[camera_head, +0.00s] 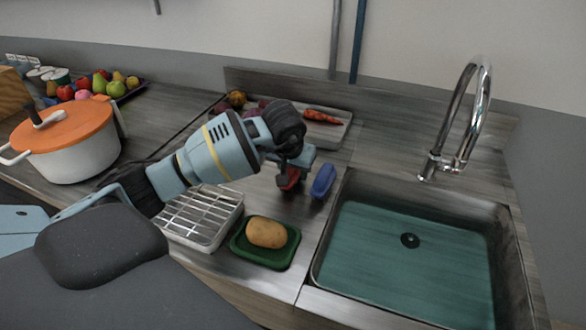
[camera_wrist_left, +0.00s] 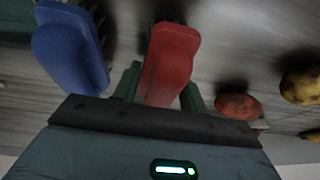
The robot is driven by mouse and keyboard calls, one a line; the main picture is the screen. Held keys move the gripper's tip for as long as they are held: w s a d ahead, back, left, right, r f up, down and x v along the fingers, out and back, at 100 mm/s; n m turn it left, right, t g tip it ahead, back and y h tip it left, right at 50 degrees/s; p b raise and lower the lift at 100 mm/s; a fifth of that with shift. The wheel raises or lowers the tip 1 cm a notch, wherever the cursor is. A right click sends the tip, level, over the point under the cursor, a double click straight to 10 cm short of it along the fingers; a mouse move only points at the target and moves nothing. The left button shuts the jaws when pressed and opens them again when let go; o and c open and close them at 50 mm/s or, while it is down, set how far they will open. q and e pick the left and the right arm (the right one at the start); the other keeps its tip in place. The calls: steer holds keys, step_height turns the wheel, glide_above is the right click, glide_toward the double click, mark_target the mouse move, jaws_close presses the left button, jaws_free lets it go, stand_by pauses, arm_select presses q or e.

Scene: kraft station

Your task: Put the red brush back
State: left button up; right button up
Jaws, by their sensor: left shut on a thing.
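The red brush (camera_head: 290,179) is between the fingers of my left gripper (camera_head: 294,176), left of the sink and just beside the blue brush. In the left wrist view the red brush (camera_wrist_left: 171,62) sits between the two green fingers of the left gripper (camera_wrist_left: 160,90), which is shut on it. I cannot tell whether the red brush touches the counter. The blue brush (camera_head: 323,180) stands on the counter to its right; it also shows in the left wrist view (camera_wrist_left: 70,48), apart from the fingers. My right gripper is not in view.
A sink (camera_head: 400,250) with a tall faucet (camera_head: 470,120) is at the right. A green tray (camera_head: 237,247) with a potato (camera_head: 266,232) and a wire rack (camera_head: 205,215) lie in front. A tray with a carrot (camera_head: 322,117) is behind. A pot (camera_head: 75,150) stands left.

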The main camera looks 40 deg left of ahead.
arm_select(q)
steer(key=shift+f, duration=0.15)
steer(key=o, duration=0.9)
steer(key=shift+o, duration=0.2)
steer(key=shift+r, duration=0.45)
steer(key=v, duration=1.1)
steer(key=shift+s+r, duration=0.2)
